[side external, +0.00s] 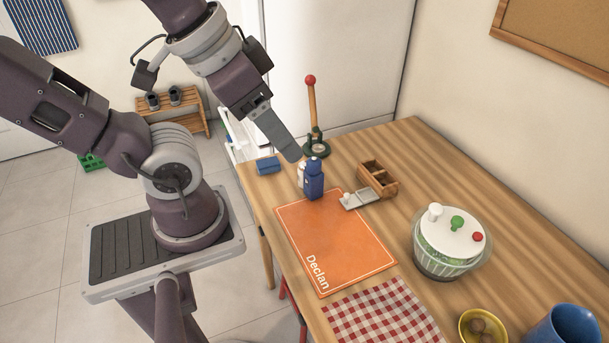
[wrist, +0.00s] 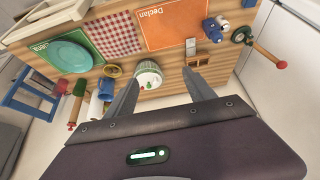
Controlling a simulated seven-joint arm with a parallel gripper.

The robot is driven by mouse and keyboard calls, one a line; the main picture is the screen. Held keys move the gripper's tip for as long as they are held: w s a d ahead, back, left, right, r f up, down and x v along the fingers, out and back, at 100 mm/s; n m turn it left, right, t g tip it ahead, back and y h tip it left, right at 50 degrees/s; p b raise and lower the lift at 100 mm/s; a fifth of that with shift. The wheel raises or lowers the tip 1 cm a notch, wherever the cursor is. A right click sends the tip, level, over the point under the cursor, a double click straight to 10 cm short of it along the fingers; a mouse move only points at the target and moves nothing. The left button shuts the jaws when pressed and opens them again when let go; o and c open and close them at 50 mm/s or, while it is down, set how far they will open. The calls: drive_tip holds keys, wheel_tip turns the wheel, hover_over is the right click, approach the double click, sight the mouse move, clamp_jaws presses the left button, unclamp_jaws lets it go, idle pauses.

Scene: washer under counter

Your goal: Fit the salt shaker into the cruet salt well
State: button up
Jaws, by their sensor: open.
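A dark blue bottle-shaped shaker (side external: 314,182) stands upright at the far end of the orange mat, with a paler piece (side external: 301,174) close behind it, partly hidden. They also show as a blue and white cluster in the wrist view (wrist: 214,29); which is the salt shaker I cannot tell. A small wooden holder (side external: 386,186) with open compartments, likely the cruet, stands to the right; it shows in the wrist view too (wrist: 198,62). A grey plate with a white knob (side external: 352,202) lies against it. My gripper (side external: 292,152) is open and empty, above and left of the blue shaker.
A red-knobbed wooden-handled stand (side external: 312,115) rises behind the shakers. A blue block (side external: 268,165) lies near the table's left edge. The orange mat (side external: 330,245) is bare. A salad spinner (side external: 450,258), yellow bowl (side external: 472,321) and blue cup (side external: 565,328) stand nearer the camera.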

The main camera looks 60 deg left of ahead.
drive_tip(key=w+a+n+g, duration=0.1)
drive_tip(key=w+a+n, duration=0.2)
drive_tip(key=w, duration=0.3)
drive_tip(key=n+g, duration=0.5)
drive_tip(key=n, duration=0.7)
approach(305, 163)
drive_tip(key=d+f, duration=0.1)
drive_tip(key=d, duration=0.1)
drive_tip(key=f, duration=0.3)
drive_tip(key=a+f, duration=0.1)
drive_tip(key=f, duration=0.2)
drive_tip(key=a+f, duration=0.1)
drive_tip(key=f, duration=0.2)
drive_tip(key=shift+s+a, duration=0.1)
drive_tip(key=shift+s, duration=0.1)
drive_tip(key=shift+f, duration=0.45)
clamp_jaws()
